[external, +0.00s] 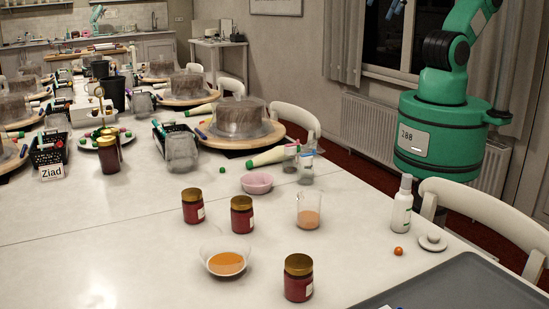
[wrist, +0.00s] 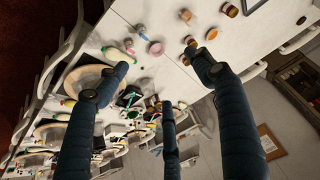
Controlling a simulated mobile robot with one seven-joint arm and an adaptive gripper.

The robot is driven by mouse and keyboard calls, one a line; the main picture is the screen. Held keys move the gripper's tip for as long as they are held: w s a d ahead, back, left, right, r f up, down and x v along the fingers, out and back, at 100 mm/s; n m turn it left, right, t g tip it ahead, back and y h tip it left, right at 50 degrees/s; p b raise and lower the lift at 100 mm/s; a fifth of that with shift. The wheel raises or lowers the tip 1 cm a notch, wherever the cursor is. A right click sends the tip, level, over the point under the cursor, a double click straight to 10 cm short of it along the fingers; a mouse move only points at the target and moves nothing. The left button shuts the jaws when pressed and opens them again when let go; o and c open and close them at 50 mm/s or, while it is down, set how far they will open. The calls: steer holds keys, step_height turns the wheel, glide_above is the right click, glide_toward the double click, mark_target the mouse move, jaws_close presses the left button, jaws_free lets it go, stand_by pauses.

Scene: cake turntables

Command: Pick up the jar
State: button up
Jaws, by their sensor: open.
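Three dark red jars with gold lids stand upright on the near white table: a left one (external: 193,207), a middle one (external: 242,217) and a front one (external: 298,279). A similar dark jar (external: 109,155) stands farther back at the left. In the wrist view several small jar-like things, one of them brownish (wrist: 231,10), show near the top, too small to identify surely. My gripper (wrist: 163,75) has its three dark blue fingers spread, with nothing between them. It is high above the table, apart from the jars. In the external view only blue tips show at the top edge.
A bowl of orange liquid (external: 226,263), a beaker (external: 309,212), a pink bowl (external: 257,182) and a white bottle (external: 402,207) stand around the jars. A grey tray (external: 455,283) lies front right. Turntables with cakes (external: 240,122) crowd the back. The table's front left is clear.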

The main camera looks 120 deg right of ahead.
steer(key=n+g, duration=0.6)
steer(key=n, duration=0.3)
glide_above(242, 200)
step_height(242, 200, down, 36)
steer(key=shift+f, duration=0.2)
steer(key=shift+f+b, duration=0.75)
steer(key=shift+f, duration=3.4)
